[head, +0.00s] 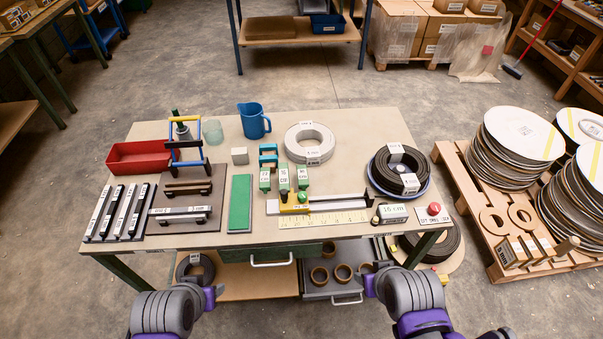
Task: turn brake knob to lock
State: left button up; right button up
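A round red knob (434,209) sits on a white labelled plate (433,216) at the right front corner of the workbench. Its lettering is too small to read. A smaller knob with a green top (302,197) stands on the yellow and black slide of a fixture at the bench's front middle. I cannot tell for certain which is the brake knob. My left gripper (214,293) is in front of the bench, low and left of the drawer. My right gripper (367,284) is in front of the bench, below and left of the red knob. Neither touches a knob.
The workbench (345,124) carries a red tray (148,157), a blue jug (253,120), a grey ring coil (309,143) and a black coil (398,172). A labelled block (393,213) stands left of the red knob. A pallet (470,215) with stacked discs is at right.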

aim_at(435, 209)
jog(key=z, duration=1.45)
jog(key=i+l+u, duration=0.2)
jog(key=u, duration=0.2)
jog(key=i+l+u, duration=0.15)
jog(key=u, duration=0.25)
jog(key=l, duration=0.1)
